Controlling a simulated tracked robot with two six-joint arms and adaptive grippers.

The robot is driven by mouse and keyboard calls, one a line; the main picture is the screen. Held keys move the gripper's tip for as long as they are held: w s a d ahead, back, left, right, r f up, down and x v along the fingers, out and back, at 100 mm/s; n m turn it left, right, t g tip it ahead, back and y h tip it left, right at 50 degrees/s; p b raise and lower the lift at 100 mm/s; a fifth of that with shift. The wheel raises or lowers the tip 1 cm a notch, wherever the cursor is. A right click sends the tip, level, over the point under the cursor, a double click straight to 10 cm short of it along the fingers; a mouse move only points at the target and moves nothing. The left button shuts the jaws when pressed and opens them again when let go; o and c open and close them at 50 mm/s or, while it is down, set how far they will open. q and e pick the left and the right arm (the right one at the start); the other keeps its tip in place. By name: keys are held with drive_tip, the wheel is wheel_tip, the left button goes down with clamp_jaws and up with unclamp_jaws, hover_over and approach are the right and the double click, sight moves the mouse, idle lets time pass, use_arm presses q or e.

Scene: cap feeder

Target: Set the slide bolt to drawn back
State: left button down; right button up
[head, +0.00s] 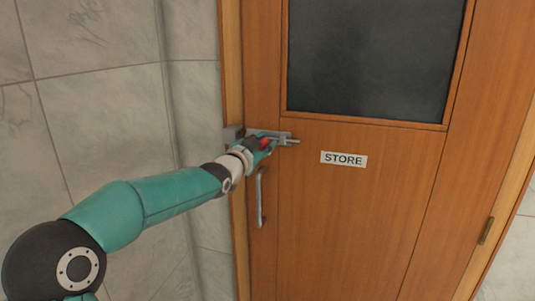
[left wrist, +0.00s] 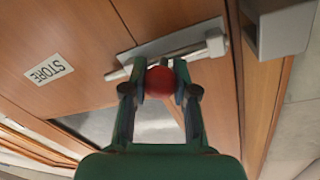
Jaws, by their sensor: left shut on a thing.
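The slide bolt's grey plate (head: 270,132) is mounted near the left edge of the wooden door; it also shows in the left wrist view (left wrist: 170,46). The bolt's rod (head: 293,142) sticks out to the right, away from the frame. Its red ball knob (left wrist: 160,82) sits between my left gripper's fingers (left wrist: 160,90). My left gripper (head: 265,146) is shut on this knob and partly hides the bolt in the head view. The grey keeper (head: 233,132) is on the door frame; in the left wrist view no rod is visible across the gap to it. My right gripper is out of view.
A vertical pull handle (head: 260,198) is just below the bolt. A "STORE" sign (head: 344,159) and a dark window panel (head: 375,55) are on the door. A hinge (head: 485,231) is at the right. Tiled wall (head: 100,110) lies left of the frame.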

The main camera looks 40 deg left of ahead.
use_arm(q)
drive_tip(key=shift+d, duration=0.2)
drive_tip(key=c, duration=0.9)
unclamp_jaws()
drive_tip(key=shift+w+d, duration=0.15)
drive_tip(key=shift+d, duration=0.05)
drive_tip(key=shift+a, duration=0.2)
drive_tip(key=s, duration=0.4)
drive_tip(key=s+d, duration=0.1)
drive_tip(key=s, duration=0.7)
drive_tip(key=shift+d, duration=0.4)
